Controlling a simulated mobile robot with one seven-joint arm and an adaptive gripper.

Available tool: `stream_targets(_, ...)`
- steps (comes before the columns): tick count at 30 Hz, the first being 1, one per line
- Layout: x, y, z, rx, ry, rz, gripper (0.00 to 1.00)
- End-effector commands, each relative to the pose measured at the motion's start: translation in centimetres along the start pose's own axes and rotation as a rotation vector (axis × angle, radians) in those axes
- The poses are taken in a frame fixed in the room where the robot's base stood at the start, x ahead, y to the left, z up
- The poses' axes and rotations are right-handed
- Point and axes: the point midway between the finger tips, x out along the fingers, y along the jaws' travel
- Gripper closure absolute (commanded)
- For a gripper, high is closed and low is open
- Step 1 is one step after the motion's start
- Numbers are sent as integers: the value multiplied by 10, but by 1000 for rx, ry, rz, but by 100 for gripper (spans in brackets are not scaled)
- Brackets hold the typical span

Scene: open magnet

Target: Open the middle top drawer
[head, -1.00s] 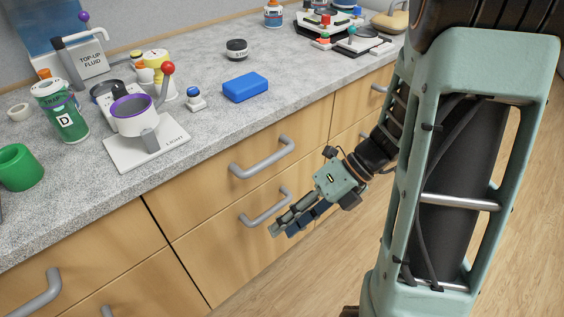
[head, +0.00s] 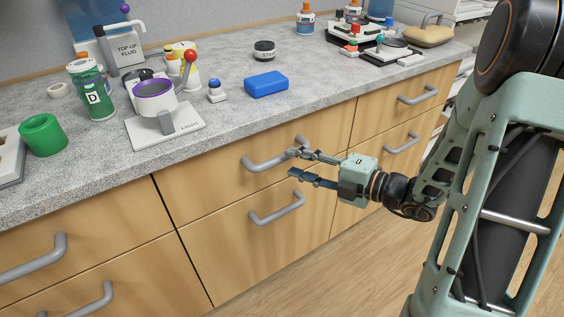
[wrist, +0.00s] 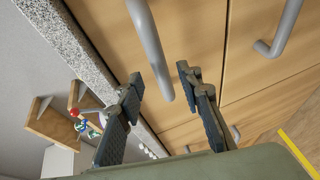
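The middle top drawer (head: 222,187) is a shut wooden front under the counter, with a grey bar handle (head: 268,163) across it. My gripper (head: 295,163) is open, its two fingers pointing left at the right end of this handle. In the head view one finger overlaps the handle's right end and the other is lower. In the wrist view the grey handle (wrist: 152,48) reaches down between the spread fingertips (wrist: 160,82), and I see no clear contact with either finger.
A lower drawer handle (head: 276,208) is just below my gripper. The floor (head: 345,270) in front is clear.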

Motion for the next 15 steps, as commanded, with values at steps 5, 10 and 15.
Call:
stream_targets(5, 32, -2, -1, -4, 4, 0, 67)
stream_targets(10, 48, -1, 0, -2, 2, 0, 67)
stream_targets(15, 52, 0, 0, -1, 0, -1, 67)
